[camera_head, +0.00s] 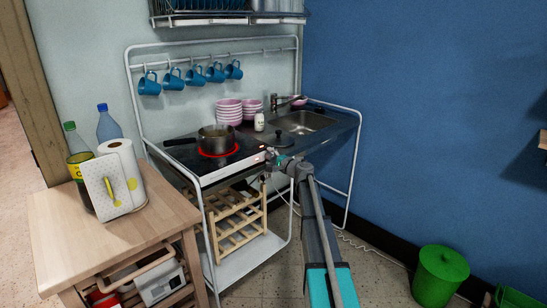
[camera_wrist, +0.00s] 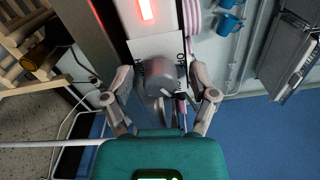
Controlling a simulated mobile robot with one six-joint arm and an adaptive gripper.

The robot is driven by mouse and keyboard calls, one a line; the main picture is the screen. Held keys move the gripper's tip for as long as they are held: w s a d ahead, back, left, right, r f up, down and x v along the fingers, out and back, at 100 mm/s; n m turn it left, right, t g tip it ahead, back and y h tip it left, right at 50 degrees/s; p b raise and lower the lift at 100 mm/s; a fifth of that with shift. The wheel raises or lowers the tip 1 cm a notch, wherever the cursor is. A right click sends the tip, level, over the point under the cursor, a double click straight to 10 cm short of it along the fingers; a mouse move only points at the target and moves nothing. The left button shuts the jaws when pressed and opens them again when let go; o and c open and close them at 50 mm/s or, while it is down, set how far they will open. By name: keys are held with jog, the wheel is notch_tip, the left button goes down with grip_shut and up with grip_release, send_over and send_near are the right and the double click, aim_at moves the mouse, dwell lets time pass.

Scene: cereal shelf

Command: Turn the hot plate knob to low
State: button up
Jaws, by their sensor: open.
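The hot plate (camera_head: 238,167) is a black cooktop with a white front panel, and a red ring glows under a pot (camera_head: 215,138) on it. In the wrist view, a grey round knob (camera_wrist: 160,74) stands out from a white panel with dark lettering, mostly hidden behind the knob. My gripper (camera_wrist: 161,98) is open, with one finger on each side of the knob and gaps visible between. In the head view, my gripper (camera_head: 276,158) is at the right end of the front panel and hides the knob. The knob's setting cannot be read.
The sink (camera_head: 306,122) and a white bottle (camera_head: 259,121) are behind my gripper. Pink bowls (camera_head: 229,112) are stacked at the back. A wooden rack (camera_head: 238,222) stands below the cooktop. A wooden cart (camera_head: 60,225) is at left. A green bin (camera_head: 440,277) stands right on open floor.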

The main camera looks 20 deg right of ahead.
jog(key=shift+s, duration=0.15)
jog(key=v, duration=1.1)
jog(key=shift+s+d, duration=0.15)
jog(key=shift+s, duration=0.25)
jog(key=s+a+f+n+g, duration=0.3)
jog(key=a+f, duration=0.1)
jog(key=a, duration=0.4)
jog(key=s+a+f+n+g+y, duration=0.1)
jog(key=s+a+f+n+g, duration=0.25)
jog(key=a, duration=0.35)
jog(key=s+a+f+n+g, duration=0.3)
jog(key=s+a+f, duration=0.1)
jog(key=a, duration=0.4)
jog(key=s+a+f+n+g+h, duration=0.2)
jog(key=s+g, duration=0.1)
jog(key=s, duration=0.4)
jog(key=s+a+f+n+g+h, duration=0.2)
jog(key=s+a+f+h, duration=0.1)
jog(key=s, duration=0.3)
jog(key=s+a+f+n+g+h, duration=0.2)
jog(key=s+g, duration=0.1)
jog(key=s, duration=0.4)
notch_tip(320, 180, up, 17)
jog(key=p, duration=1.7)
jog(key=shift+d, duration=0.15)
